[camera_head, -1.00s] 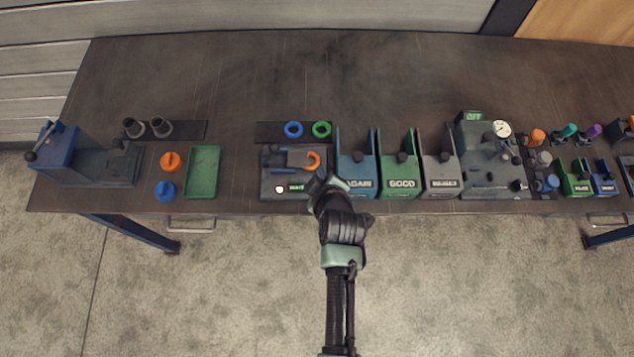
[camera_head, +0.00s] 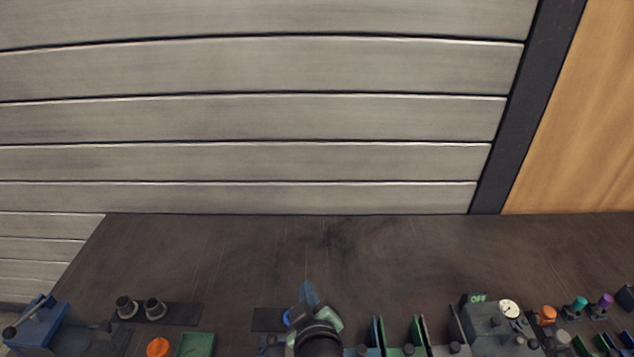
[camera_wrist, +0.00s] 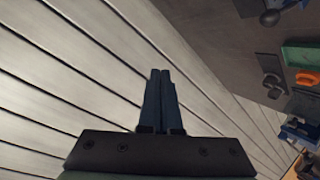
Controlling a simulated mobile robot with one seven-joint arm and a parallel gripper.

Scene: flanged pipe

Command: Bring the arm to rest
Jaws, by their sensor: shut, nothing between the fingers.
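My gripper (camera_head: 307,292) shows at the bottom middle of the head view, in front of the bench top, with its blue fingers pointing up in the picture. In the wrist view the two fingers of my gripper (camera_wrist: 160,75) lie side by side, shut, with nothing between them. The paneled wall is behind them there. My forearm below the wrist is cut off by the lower edge of the head view.
The dark bench (camera_head: 240,245) has clear room at the back. Along its front stand a blue press (camera_head: 40,325), black flanged pieces (camera_head: 126,307), an orange knob (camera_head: 158,347), a green tray (camera_head: 196,345), bins and a gauge unit (camera_head: 485,325).

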